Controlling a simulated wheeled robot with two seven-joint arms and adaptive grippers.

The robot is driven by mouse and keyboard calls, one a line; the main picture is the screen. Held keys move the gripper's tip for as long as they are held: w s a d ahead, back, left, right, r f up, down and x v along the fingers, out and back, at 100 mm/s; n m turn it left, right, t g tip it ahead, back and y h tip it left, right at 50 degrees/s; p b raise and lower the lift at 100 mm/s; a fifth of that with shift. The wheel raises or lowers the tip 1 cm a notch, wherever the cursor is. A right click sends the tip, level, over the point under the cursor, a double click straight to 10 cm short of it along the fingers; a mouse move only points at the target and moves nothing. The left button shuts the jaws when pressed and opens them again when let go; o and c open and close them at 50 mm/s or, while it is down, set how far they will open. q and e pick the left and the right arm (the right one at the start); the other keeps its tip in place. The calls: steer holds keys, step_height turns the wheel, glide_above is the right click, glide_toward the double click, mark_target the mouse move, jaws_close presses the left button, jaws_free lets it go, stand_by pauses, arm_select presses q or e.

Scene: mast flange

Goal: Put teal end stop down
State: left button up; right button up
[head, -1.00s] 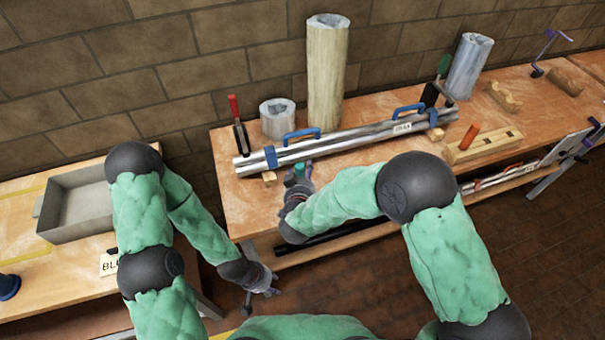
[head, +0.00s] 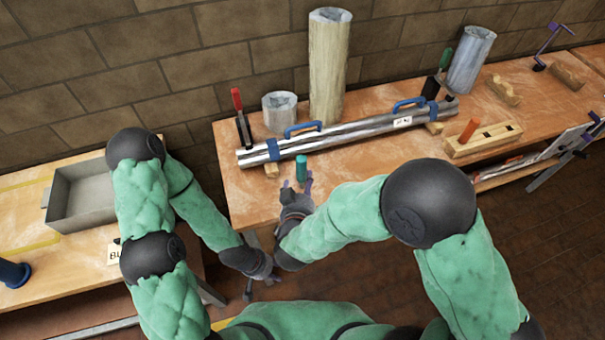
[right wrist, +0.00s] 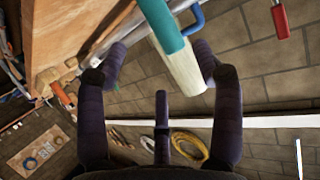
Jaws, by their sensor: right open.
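The teal end stop (head: 301,168) stands upright on the bench, just in front of the long metal pipes. In the right wrist view, a teal cylinder (right wrist: 163,24) with a pale lower part lies beyond and partly between the fingertips. My right gripper (head: 297,185) is open and empty, on the near side of the end stop. Its spread fingers also show in the right wrist view (right wrist: 161,62), with a gap beside the cylinder. My left gripper (head: 262,284) hangs low in front of the bench, away from the end stop; its fingers are too small and partly hidden to judge.
The pipes (head: 350,135) with blue handles lie behind the end stop. A red-handled clamp (head: 240,118), a short grey cylinder (head: 280,112) and a tall post (head: 328,65) stand behind them. A grey tray (head: 85,197) is on the left bench.

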steer(key=d+f+g+y, duration=0.1)
steer(key=d+f+g, duration=0.3)
steer(key=f, duration=0.6)
steer(key=s+d+f+g+y, duration=0.2)
steer(key=s+d+f+g, duration=0.1)
steer(key=s+f, duration=0.5)
steer(key=s+d+f+m+g+y, duration=0.1)
steer(key=s+d+f+g+y, duration=0.1)
steer(key=s+f+g, duration=0.4)
steer(key=shift+s+d+f+m, duration=0.3)
steer(key=shift+s+d+f, duration=0.3)
steer(key=shift+s+f, duration=0.4)
